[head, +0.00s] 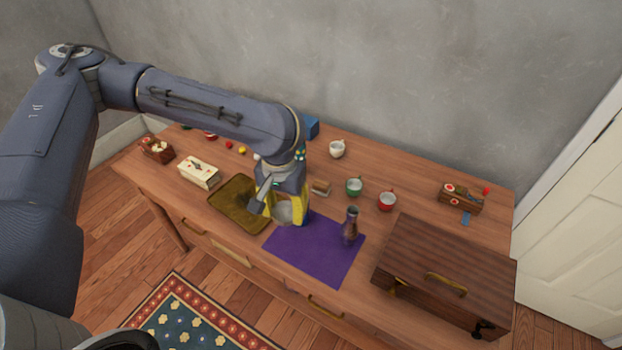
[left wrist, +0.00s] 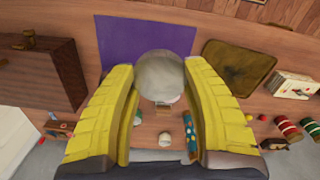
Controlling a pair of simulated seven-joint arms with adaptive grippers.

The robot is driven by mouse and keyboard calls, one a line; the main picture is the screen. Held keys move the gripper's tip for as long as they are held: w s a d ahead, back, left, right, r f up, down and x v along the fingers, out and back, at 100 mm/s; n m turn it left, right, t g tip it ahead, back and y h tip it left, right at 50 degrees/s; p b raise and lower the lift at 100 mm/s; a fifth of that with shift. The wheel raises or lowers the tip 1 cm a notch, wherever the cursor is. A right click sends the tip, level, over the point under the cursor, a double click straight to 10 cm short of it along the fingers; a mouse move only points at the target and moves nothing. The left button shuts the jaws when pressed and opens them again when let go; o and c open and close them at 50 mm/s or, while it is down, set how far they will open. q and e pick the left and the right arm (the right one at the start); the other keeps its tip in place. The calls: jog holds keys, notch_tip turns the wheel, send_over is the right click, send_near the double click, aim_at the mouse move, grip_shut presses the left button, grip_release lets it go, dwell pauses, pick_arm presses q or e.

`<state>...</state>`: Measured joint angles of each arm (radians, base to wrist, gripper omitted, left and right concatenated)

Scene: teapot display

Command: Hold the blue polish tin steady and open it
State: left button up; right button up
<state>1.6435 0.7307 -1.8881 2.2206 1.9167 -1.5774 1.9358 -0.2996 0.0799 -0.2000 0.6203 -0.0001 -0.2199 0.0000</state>
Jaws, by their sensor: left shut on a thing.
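My left gripper (head: 285,209) has its yellow fingers on either side of a round grey thing (head: 283,213), over the gap between the brown tray and the purple cloth. In the left wrist view this grey thing (left wrist: 166,73) shows as a plain disc between the fingers of the left gripper (left wrist: 163,80), which is shut on it. It may be the polish tin, but no blue shows on it. Its underside is hidden, so I cannot tell whether it touches the table. My right gripper is not in view.
The purple cloth (head: 305,255) has a dark vase (head: 350,226) on its right side. A brown tray (head: 232,217) lies left. A big wooden box (head: 447,262) stands right. Green (head: 354,187), red (head: 387,201) and white (head: 337,148) cups are behind.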

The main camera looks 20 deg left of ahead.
pick_arm(q)
jog(key=w+d+f+n, duration=0.2)
jog(key=w+d+n, duration=0.1)
jog(key=w+d, duration=0.9)
jog(key=n, duration=0.2)
send_over(332, 205)
notch_tip(332, 205, down, 14)
jog(key=shift+s+r, duration=0.15)
jog(key=shift+r, duration=0.1)
jog(key=shift+f, duration=2.65)
jog(key=shift+f, duration=0.1)
jog(key=o, duration=1.3)
jog(key=shift+c, duration=0.2)
